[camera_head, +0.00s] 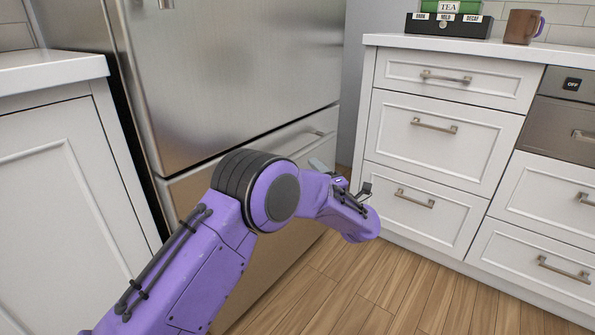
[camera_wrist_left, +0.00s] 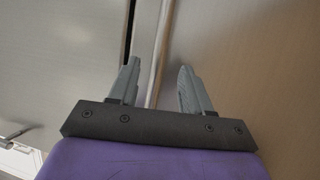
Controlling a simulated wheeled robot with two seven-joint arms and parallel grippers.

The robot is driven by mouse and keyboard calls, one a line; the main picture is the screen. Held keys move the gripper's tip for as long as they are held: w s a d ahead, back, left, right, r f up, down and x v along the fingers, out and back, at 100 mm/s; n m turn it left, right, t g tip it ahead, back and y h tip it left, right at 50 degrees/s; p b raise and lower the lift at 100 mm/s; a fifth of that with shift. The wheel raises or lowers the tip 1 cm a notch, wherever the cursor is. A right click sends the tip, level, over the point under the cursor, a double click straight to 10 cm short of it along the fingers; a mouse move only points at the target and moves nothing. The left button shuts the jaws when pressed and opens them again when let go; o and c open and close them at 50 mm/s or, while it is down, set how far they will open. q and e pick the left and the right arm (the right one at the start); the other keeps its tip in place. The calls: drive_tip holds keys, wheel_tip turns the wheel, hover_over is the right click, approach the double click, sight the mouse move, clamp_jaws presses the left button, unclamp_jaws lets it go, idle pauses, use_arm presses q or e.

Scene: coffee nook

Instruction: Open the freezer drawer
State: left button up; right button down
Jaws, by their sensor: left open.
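The freezer drawer (camera_head: 185,192) is the steel lower front of the fridge, below the large upper door (camera_head: 230,75). It looks shut, with a thin dark gap above it. Its bar handle (camera_head: 312,142) runs along its top, partly hidden by my left arm. My left gripper (camera_head: 319,165) is at the drawer front by the handle, its fingers mostly hidden by the wrist. In the left wrist view its two grey fingers (camera_wrist_left: 158,88) are open, with the handle (camera_wrist_left: 160,45) running between them. No grip shows. My right gripper is not in view.
White drawer cabinets (camera_head: 440,130) stand to the right, with a mug (camera_head: 523,27) and a tea box (camera_head: 458,6) on the counter. A white cabinet (camera_head: 65,190) stands at the left. The wooden floor (camera_head: 400,285) in front is clear.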

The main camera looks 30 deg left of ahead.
sight(299, 157)
use_arm(q)
drive_tip(key=b+x, duration=0.1)
drive_tip(key=x, duration=0.3)
drive_tip(key=b+x, duration=0.1)
drive_tip(key=x, duration=0.3)
drive_tip(key=shift+w+a+f+b, duration=0.1)
drive_tip(key=shift+a+f+b, duration=0.05)
drive_tip(key=shift+a+b, duration=0.15)
drive_tip(key=shift+w+a, duration=0.2)
drive_tip(key=shift+a, duration=0.15)
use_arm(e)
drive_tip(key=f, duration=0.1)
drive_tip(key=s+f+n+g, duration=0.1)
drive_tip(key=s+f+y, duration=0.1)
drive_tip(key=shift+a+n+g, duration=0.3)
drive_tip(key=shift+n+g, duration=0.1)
use_arm(q)
clamp_jaws()
